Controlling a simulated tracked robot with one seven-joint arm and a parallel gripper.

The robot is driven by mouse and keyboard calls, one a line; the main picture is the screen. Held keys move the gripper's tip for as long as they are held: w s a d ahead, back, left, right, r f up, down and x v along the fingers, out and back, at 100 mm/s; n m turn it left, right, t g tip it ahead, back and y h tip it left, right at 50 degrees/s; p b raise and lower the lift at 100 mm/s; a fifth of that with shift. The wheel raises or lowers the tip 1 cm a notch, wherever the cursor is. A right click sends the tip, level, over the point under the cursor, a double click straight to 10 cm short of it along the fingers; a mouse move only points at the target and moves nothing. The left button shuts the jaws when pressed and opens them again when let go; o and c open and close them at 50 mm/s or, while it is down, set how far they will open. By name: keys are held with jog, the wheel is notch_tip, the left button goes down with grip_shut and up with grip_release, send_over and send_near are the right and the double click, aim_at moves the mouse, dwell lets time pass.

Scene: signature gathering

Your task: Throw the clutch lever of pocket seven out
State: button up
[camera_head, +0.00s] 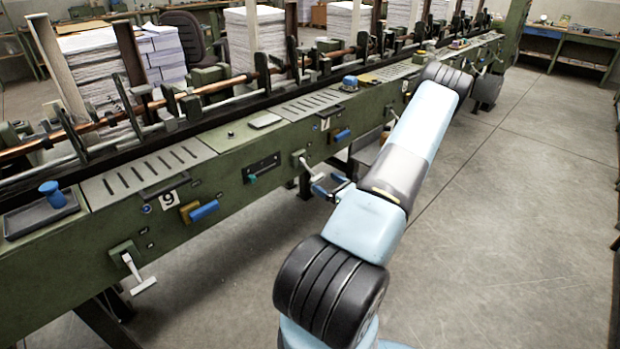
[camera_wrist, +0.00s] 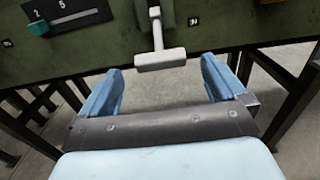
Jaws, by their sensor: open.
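A white T-shaped clutch lever (camera_head: 304,164) sticks out from the green machine's front, below and left of a small number plate (camera_head: 325,124) that looks like a 7 but is hard to read. In the wrist view the same lever (camera_wrist: 160,60) hangs down with its crossbar level. My gripper (camera_head: 329,188) is open and empty. In the wrist view its two blue fingers stand wide to the left and right of the crossbar, with clear gaps on both sides. The crossbar is near fingertip level and no contact shows.
Another T-shaped lever (camera_head: 138,274) hangs nearer, below the plate marked 9 (camera_head: 169,200). A black scale with a teal knob (camera_wrist: 38,28) is left of the lever. Blue handles (camera_head: 204,210) jut from the machine's front. Dark machine legs (camera_wrist: 290,100) stand below. The floor at right is clear.

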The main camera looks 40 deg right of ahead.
aim_at(317, 177)
jog(key=w, duration=0.7)
jog(key=shift+w+a, duration=0.3)
jog(key=shift+w, duration=0.1)
